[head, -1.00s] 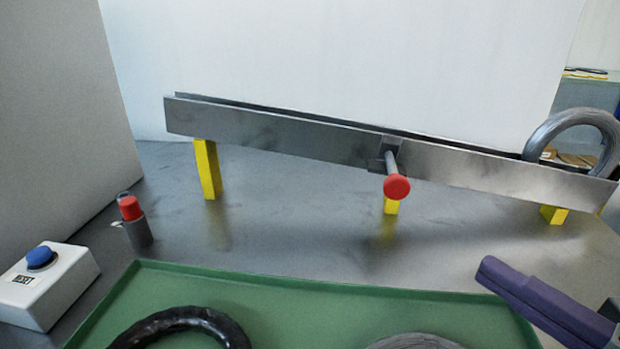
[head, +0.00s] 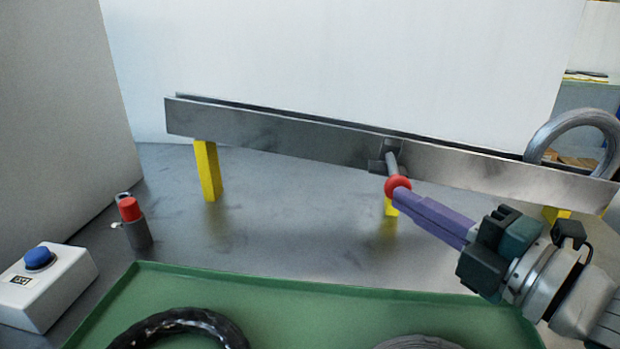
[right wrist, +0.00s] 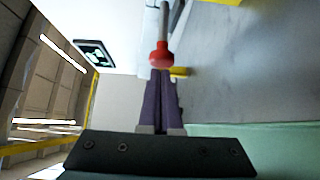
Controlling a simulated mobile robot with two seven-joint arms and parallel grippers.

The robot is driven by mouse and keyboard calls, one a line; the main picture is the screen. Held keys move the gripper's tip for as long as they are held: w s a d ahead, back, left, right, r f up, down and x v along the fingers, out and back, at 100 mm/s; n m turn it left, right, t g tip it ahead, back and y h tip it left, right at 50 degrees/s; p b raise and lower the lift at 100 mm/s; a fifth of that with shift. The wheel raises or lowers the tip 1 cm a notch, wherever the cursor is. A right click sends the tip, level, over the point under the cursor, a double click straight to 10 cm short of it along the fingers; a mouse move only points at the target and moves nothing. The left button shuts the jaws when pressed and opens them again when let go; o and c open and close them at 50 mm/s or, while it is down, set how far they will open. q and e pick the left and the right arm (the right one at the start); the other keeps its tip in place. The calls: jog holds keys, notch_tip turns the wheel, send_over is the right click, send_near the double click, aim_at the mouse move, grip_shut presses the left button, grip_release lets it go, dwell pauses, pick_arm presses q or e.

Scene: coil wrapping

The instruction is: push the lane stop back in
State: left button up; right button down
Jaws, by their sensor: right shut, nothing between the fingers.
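The lane stop is a grey rod with a red knob (head: 396,184) that sticks out of the front of the sloped grey lane (head: 290,133). My right gripper (head: 405,196) is shut and empty, with its purple fingertips right at the knob. The fingertips hide the knob's lower right part in the head view. In the right wrist view the red knob (right wrist: 160,54) sits just beyond the closed fingertips (right wrist: 162,72), with the rod running on behind it. Whether they touch, I cannot tell for sure. My left gripper is not in view.
A grey coil (head: 575,125) stands at the lane's low right end. Yellow posts (head: 207,170) hold the lane up. A green tray (head: 300,287) with a black coil (head: 180,320) lies in front. A blue-button box (head: 45,285) and red-topped cylinder (head: 135,222) stand left.

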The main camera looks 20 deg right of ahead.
aim_at(394, 171)
jog(key=shift+w, duration=0.1)
jog(key=shift+w+d, duration=0.1)
jog(key=shift+d, duration=0.05)
jog(key=w+d, duration=0.1)
jog(key=w+d+b, duration=0.1)
jog(key=w, duration=0.1)
jog(key=shift+w+f, duration=0.1)
jog(key=shift+w, duration=0.05)
jog(key=shift+w+d, duration=0.1)
jog(key=shift+d, duration=0.05)
dwell(0.3)
